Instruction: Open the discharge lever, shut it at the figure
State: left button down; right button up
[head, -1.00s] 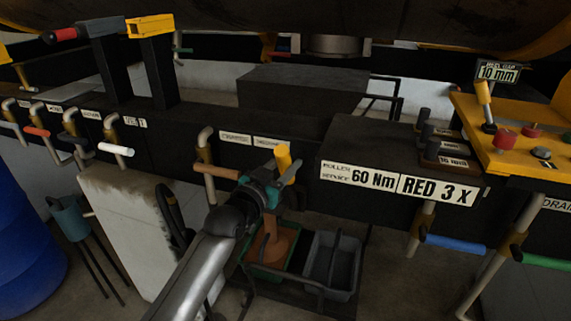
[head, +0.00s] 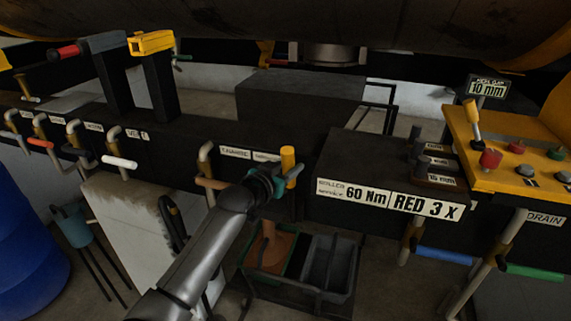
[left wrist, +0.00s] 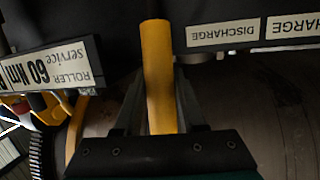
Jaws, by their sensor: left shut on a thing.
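The discharge lever's yellow handle (head: 288,158) stands near upright at the front of the dark beam. My left gripper (head: 275,182) is shut on it. In the left wrist view the yellow handle (left wrist: 158,75) lies between the two fingers (left wrist: 160,115), below an upside-down DISCHARGE label (left wrist: 221,34). Below the gripper, a brown column (head: 268,230) reaches down into a green-rimmed tray (head: 246,262) holding brown material. I cannot tell whether it is flowing. A small display (head: 487,89) reads 10 mm. My right gripper is not in view.
An orange-brown lever (head: 212,183) sits just left of my gripper. A grey tray (head: 330,262) stands beside the green one. A yellow control panel (head: 500,145) is at right, a blue barrel (head: 30,240) at left.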

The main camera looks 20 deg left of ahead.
pick_arm(q)
jog(key=w, duration=0.1)
jog(key=w+g+p, duration=0.1)
jog(key=w, duration=0.1)
jog(key=shift+w+r+g, duration=0.1)
jog(key=shift+r+g, duration=0.2)
jog(key=shift+r, duration=0.05)
jog(key=shift+w+g, duration=0.5)
jog(key=shift+w, duration=0.25)
jog(key=c, duration=0.9)
grip_release()
jog(key=o, duration=0.4)
jog(key=shift+w+d+f, duration=0.1)
jog(key=shift+w+f, duration=0.05)
jog(key=shift+w, duration=0.05)
jog(key=shift+s, duration=0.1)
jog(key=p+v, duration=0.1)
jog(key=v, duration=1.4)
jog(key=shift+s, duration=0.15)
